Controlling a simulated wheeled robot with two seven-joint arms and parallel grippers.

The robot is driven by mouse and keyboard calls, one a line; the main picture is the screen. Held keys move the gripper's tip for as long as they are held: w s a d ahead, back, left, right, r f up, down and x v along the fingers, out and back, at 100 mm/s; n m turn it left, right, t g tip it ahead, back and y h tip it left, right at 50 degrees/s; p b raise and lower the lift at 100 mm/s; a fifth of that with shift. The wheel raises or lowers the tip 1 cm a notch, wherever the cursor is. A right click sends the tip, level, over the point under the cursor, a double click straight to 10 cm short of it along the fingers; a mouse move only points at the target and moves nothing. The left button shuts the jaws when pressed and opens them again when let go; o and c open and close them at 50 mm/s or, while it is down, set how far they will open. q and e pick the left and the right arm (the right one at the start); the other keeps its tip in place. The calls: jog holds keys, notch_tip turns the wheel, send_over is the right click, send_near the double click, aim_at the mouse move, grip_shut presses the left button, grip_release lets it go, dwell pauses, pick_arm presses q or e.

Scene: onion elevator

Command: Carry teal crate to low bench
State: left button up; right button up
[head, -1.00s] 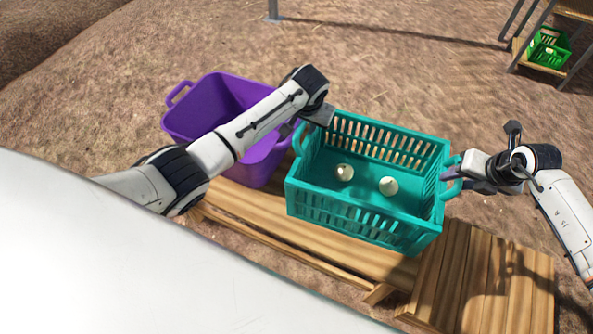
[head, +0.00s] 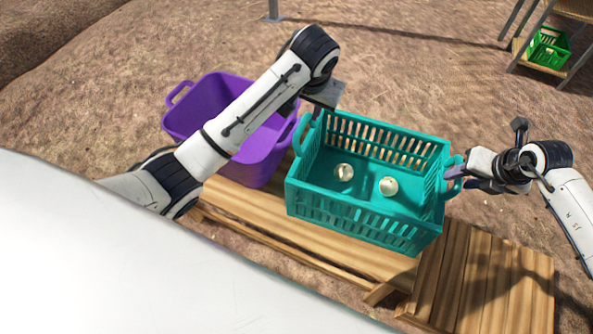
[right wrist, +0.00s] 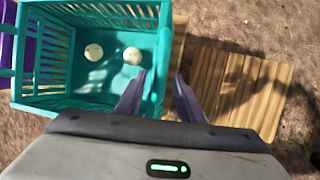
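The teal crate (head: 360,215) stands upright on a long wooden bench (head: 270,222), with two pale onions (head: 388,186) on its floor. My left gripper (head: 318,112) is just above and beside the crate's left handle (head: 303,132); its finger gap is hidden. My right gripper (head: 455,172) is at the crate's right end. In the right wrist view its fingers (right wrist: 158,95) are apart, one on each side of the crate's end wall. A slatted wooden bench (head: 485,275) stands at the right; I cannot tell which bench is lower.
A purple tub (head: 262,165) stands left of the crate, partly behind my left arm. A green crate (head: 548,48) sits on a rack (head: 580,12) at the far right. The slatted bench's top is bare. Open dirt ground lies behind.

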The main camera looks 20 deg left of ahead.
jog(key=v, duration=1)
